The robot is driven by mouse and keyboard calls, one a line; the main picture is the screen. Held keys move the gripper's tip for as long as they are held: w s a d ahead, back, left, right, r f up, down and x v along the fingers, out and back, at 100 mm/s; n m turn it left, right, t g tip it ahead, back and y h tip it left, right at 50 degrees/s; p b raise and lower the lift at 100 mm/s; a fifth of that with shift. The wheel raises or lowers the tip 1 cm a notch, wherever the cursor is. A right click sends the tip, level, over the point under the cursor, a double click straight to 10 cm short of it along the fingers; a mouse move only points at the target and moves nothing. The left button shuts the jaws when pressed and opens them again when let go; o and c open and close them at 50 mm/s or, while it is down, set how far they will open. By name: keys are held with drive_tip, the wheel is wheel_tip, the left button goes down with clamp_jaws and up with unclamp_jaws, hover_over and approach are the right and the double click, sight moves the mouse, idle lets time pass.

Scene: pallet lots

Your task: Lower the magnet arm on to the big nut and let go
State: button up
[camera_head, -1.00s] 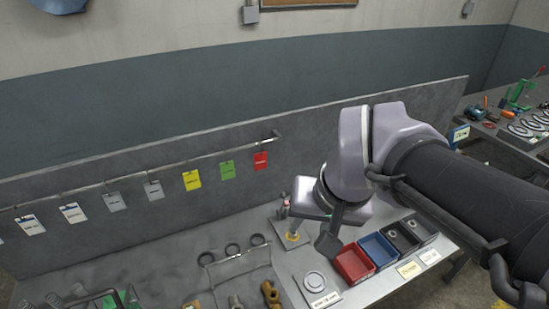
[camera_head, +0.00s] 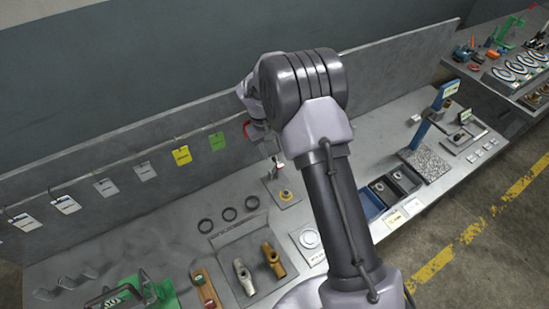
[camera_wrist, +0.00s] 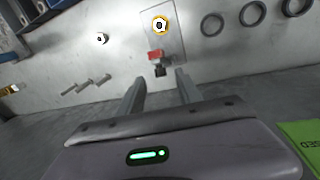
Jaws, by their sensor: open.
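A pale plate (camera_head: 268,184) on the bench carries the big nut, a ring-like part with a yellow rim (camera_head: 286,195). In the wrist view the nut (camera_wrist: 161,25) lies flat near the top. What looks like the magnet arm, a small red and black piece (camera_wrist: 156,57), stands at the plate's near edge. In the head view a thin upright (camera_head: 276,166) shows behind the nut. My gripper (camera_wrist: 161,78) is open and empty. Its two fingers point toward the red and black piece, with a gap between. My arm hides most of the gripper in the head view.
Several dark rings (camera_head: 229,214) lie left of the plate. A tray with brass and steel fittings (camera_head: 258,268) is in front. Tags, one green (camera_head: 217,141), hang from a rail behind. A blue bin (camera_head: 368,205) stands right. Small bolts (camera_wrist: 92,85) lie on the bench.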

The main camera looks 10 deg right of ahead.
sight(275, 158)
drive_tip(key=f, duration=0.2)
drive_tip(key=d+f, duration=0.1)
drive_tip(key=f, duration=0.2)
drive_tip(key=shift+w, duration=0.15)
drive_tip(key=shift+r, duration=0.1)
drive_tip(key=shift+c, duration=0.3)
clamp_jaws()
drive_tip(key=shift+b, duration=0.3)
idle(0.5)
